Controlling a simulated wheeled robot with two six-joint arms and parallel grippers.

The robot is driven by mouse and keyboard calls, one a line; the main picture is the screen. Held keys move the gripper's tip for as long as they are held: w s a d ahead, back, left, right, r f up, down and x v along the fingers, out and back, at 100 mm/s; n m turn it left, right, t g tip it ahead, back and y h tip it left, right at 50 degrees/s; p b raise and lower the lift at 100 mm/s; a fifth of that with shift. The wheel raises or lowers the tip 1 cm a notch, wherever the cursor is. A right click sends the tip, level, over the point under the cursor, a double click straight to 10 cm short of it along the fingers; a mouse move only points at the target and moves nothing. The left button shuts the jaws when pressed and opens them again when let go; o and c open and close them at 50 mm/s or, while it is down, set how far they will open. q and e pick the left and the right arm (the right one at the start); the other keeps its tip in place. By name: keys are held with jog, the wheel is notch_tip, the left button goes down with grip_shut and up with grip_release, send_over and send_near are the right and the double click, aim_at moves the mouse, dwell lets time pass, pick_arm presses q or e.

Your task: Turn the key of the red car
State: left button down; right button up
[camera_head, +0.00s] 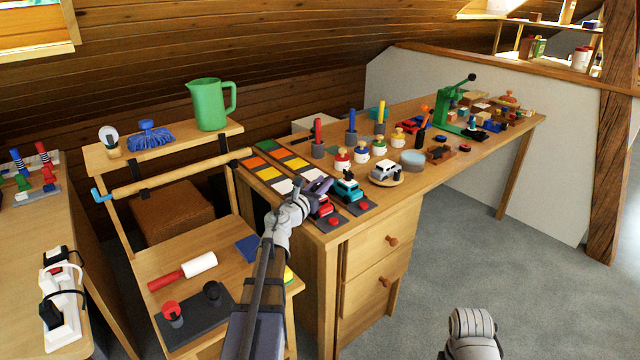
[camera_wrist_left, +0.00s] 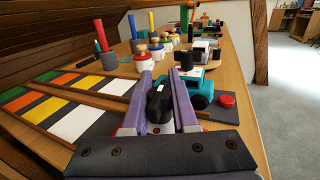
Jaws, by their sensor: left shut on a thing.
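The red car (camera_head: 323,210) stands on a dark base near the front left corner of the long workbench. My left gripper (camera_head: 321,186) is directly over it and covers much of it in the head view. In the left wrist view, the purple fingers of my left gripper (camera_wrist_left: 166,85) are shut on a black key (camera_wrist_left: 158,103) standing between them. The red car is mostly hidden under the gripper there. My right gripper is not in view.
A teal car (camera_head: 348,189) stands close to the right on a similar base. A red button (camera_head: 333,221) lies in front of the red car. Coloured tiles (camera_head: 265,172) lie to the left. Several knobbed jars (camera_head: 362,152) stand behind, with a silver car (camera_head: 386,171) to the right.

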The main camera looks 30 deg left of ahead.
pick_arm(q)
jog(key=shift+d+m+g+h, duration=0.2)
jog(key=shift+m+h, duration=0.65)
jog(key=shift+h, duration=0.45)
jog(key=shift+d+m+g+h, duration=0.2)
jog(key=shift+m+h, duration=0.65)
jog(key=shift+h, duration=0.45)
jog(key=c, duration=0.7)
grip_release()
jog(key=shift+s, duration=0.15)
jog(key=v, duration=0.7)
jog(key=shift+s+a, duration=0.1)
jog(key=shift+s, duration=0.2)
